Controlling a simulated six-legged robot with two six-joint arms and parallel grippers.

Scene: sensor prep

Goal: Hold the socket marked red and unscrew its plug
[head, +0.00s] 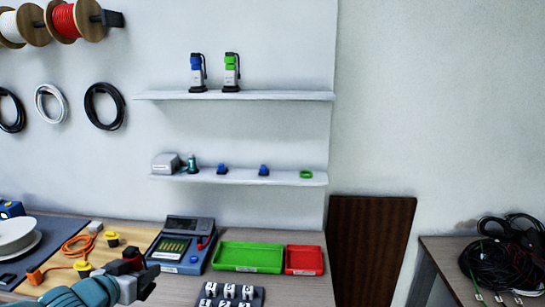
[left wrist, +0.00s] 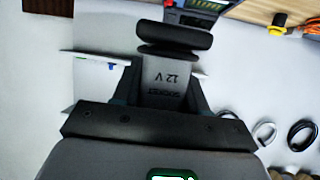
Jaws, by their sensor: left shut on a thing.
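My left gripper (head: 124,270) is low at the left of the head view, over the front of the bench. It is shut on a dark grey socket (left wrist: 165,80), whose side reads "SOCKET 12 V" upside down in the left wrist view. A wide black rounded end (left wrist: 175,38) tops the socket there; I cannot tell whether this is its plug. In the head view a small red part (head: 132,254) shows at the gripper, beside black parts. My right gripper is not in view.
A blue-grey tester (head: 180,245) stands just right of the gripper, then a green tray (head: 248,257) and a red tray (head: 304,260). An orange cable (head: 76,245) and yellow-black connectors (head: 112,239) lie near the gripper. Blue (head: 197,72) and green (head: 231,72) marked units stand on the upper shelf.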

